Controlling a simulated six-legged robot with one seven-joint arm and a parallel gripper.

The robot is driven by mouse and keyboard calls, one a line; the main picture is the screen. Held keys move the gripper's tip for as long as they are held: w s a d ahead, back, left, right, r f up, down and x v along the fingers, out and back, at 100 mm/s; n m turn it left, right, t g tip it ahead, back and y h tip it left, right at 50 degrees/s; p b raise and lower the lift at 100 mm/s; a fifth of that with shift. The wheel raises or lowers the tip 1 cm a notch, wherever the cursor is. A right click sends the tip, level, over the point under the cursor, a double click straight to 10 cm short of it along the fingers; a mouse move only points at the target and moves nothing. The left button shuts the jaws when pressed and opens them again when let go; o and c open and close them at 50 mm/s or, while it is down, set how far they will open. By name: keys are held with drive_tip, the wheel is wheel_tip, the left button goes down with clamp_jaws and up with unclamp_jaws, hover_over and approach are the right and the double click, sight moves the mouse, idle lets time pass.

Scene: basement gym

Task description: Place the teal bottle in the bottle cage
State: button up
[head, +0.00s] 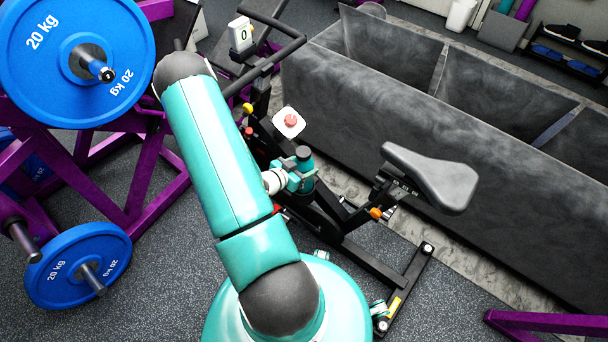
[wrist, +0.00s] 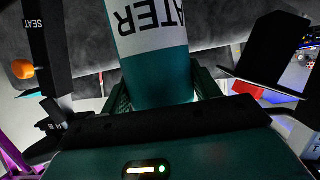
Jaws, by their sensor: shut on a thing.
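The teal bottle (head: 304,160), with a dark cap, is upright or nearly so beside the frame of the exercise bike (head: 338,215) in the head view. My gripper (head: 298,180) is shut on it from the left. In the wrist view the bottle (wrist: 158,80) fills the upper middle, with a white label and upside-down black letters. The green fingers of my gripper (wrist: 155,98) are on both sides of it. I cannot make out the bottle cage; the bottle, gripper and bike parts may hide it. Whether the bottle touches the bike is unclear.
The bike's grey saddle (head: 432,178) is to the right, its handlebars (head: 268,65) above. A purple rack with blue plates (head: 75,60) stands left. A long dark grey bin (head: 450,110) runs behind the bike. Speckled floor (head: 165,270) is open at lower left.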

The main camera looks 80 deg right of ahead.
drive_tip(key=shift+f, duration=2.2)
drive_tip(key=o, duration=1)
drive_tip(key=v, duration=1.2)
drive_tip(key=shift+w, duration=0.1)
